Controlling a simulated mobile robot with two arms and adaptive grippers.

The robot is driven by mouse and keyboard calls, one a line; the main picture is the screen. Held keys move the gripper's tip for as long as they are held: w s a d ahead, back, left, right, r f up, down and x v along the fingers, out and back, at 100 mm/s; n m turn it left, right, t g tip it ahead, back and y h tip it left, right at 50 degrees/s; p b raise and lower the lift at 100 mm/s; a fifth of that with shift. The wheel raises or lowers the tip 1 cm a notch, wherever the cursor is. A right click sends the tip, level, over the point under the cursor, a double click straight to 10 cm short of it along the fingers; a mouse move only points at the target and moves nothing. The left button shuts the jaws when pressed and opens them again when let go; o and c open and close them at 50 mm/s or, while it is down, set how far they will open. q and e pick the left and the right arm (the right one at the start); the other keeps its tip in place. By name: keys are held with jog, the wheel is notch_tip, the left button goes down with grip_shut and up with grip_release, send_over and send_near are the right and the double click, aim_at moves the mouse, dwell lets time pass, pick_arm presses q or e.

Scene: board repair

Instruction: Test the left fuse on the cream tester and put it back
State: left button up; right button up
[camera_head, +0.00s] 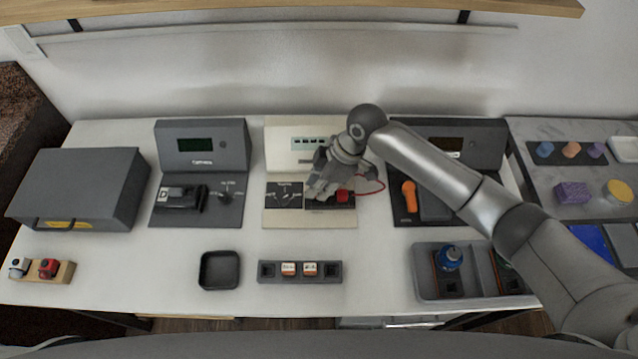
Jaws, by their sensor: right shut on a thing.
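The cream tester (294,160) stands at the back middle of the table, with an upright panel and dark areas on its flat base. My right gripper (318,191) reaches down over this base from the right. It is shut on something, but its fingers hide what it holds. A red part (343,196) with a thin red lead sits close to the right of the fingers. My left gripper is not in view.
A grey tester (205,135) stands left of the cream one, and a dark one (480,135) stands behind my right arm. A black tray (219,270) lies at the front. A grey tray (428,290) holds a blue-topped part (449,257).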

jog(key=shift+f, duration=0.45)
jog(key=shift+f, duration=0.1)
dwell(0.7)
jog(key=shift+f, duration=0.5)
dwell(0.8)
jog(key=o, duration=1.2)
jog(key=shift+r, duration=0.25)
jog(key=shift+r+p, duration=1.3)
jog(key=shift+p, duration=0.25)
